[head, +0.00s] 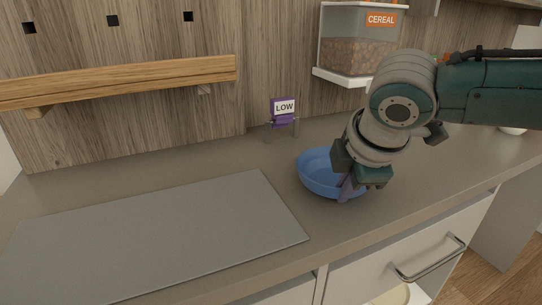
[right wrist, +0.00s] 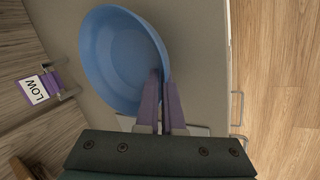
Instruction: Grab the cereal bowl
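The blue cereal bowl (head: 316,174) sits upright on the counter, below the cereal dispenser. My right gripper (head: 347,188) points down at the bowl's near right rim and hides part of it. In the right wrist view, the bowl (right wrist: 118,62) is empty. The purple fingers (right wrist: 163,88) are close together, one inside the bowl and one outside, with the rim pinched between them. My left gripper is not in view.
A clear cereal dispenser (head: 357,45) stands on a wall shelf. A purple "LOW" sign (head: 284,111) stands behind the bowl. A flat grey panel (head: 160,237) lies at left. A drawer with a metal handle (head: 428,265) is below the counter's front edge.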

